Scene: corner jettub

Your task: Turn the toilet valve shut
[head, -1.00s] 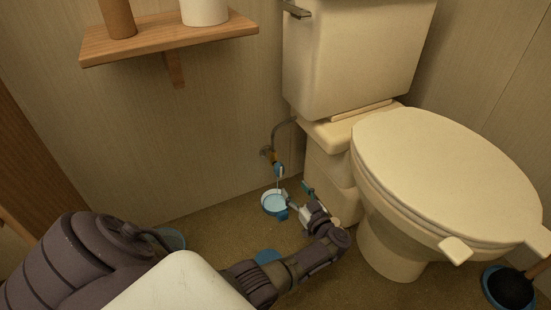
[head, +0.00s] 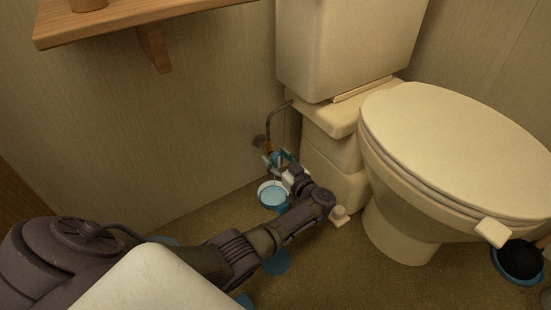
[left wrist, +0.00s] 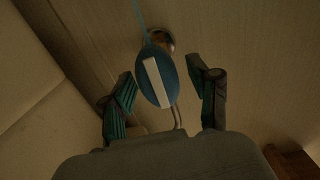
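The toilet valve has a blue oval handle with a white bar across it, seen in the left wrist view (left wrist: 155,80). It joins a curved pipe (head: 271,122) on the wall left of the toilet (head: 345,50). A thin blue stream runs from it. My left gripper (left wrist: 163,90) is open; its two fingers stand on either side of the handle, with visible gaps. In the head view the left gripper (head: 278,160) is at the valve and partly covers it. My right gripper is not in view.
Blue puddles (head: 276,262) lie nearby. A wooden shelf (head: 120,22) is on the wall at upper left.

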